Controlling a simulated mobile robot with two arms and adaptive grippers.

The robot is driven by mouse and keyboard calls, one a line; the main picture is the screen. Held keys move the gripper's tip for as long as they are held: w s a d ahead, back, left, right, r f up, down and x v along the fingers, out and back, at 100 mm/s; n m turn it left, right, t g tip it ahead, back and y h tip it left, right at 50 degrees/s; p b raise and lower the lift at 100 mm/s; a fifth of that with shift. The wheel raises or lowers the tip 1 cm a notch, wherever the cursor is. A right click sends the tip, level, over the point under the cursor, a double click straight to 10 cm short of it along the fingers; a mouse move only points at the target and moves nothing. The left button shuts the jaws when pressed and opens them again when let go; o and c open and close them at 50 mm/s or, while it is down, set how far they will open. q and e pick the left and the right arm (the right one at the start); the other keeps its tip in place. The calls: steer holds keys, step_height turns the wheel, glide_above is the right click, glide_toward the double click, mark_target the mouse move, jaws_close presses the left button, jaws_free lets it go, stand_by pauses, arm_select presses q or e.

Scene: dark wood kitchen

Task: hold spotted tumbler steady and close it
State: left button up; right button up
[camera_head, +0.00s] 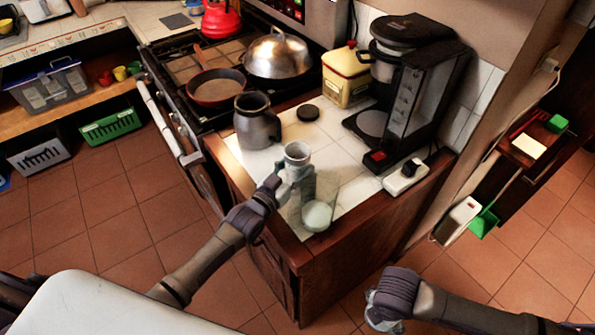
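A pale grey, open-topped tumbler (298,153) stands upright on the white-tiled counter near its front corner. Its spots are too small to make out. My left gripper (287,184) is at the near left side of the tumbler, its fingers against or around the body; the fingers hide the lower part, and I cannot tell how firmly they close. A round black lid (308,112) lies flat on the counter behind the tumbler. My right gripper (378,308) is low at the bottom, over the floor, apart from the counter; its finger opening is unclear.
A clear glass with white contents (318,214) stands close to the right of the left gripper. A grey jug (257,122) is left of the tumbler. A coffee maker (411,90), yellow tin (346,77) and power strip (405,178) stand behind and right. The stove (205,60) is back left.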

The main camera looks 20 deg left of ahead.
arm_select(q)
steer(key=c, duration=0.8)
steer(key=shift+o, duration=0.2)
steer(key=shift+r, duration=0.1)
steer(key=shift+r, duration=0.15)
steer(key=shift+r+b, duration=0.6)
steer(key=shift+r, duration=4.2)
arm_select(e)
steer(key=shift+f, duration=0.55)
arm_select(q)
steer(key=o, duration=0.8)
jaws_close()
steer(key=shift+r, duration=0.1)
